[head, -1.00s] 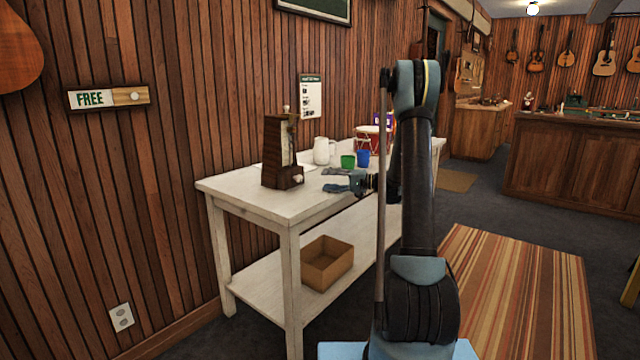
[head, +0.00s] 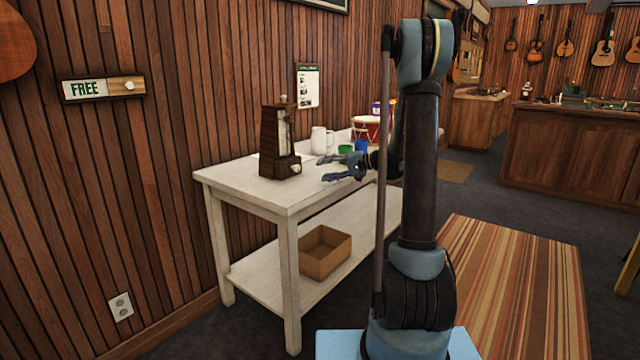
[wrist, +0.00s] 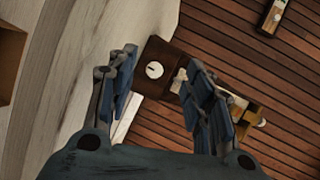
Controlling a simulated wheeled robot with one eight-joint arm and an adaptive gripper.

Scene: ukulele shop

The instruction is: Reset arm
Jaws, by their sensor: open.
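My gripper (head: 325,168) is open and empty, its fingers pointing left above the white table (head: 240,178). In the wrist view its two fingers (wrist: 160,85) stand apart with nothing held between them. A dark wooden metronome (head: 277,142) stands upright on the table, to the left of the fingers. It also shows beyond the fingers in the wrist view (wrist: 158,55), partly hidden by them. My arm rises in the right middle of the head view and hides part of the table's right end.
A white pitcher (head: 319,140), a green cup (head: 345,150), a blue cup (head: 361,146) and a red drum (head: 366,128) stand behind the gripper. An open cardboard box (head: 325,253) sits on the lower shelf. A striped rug (head: 515,290) lies on clear floor at right.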

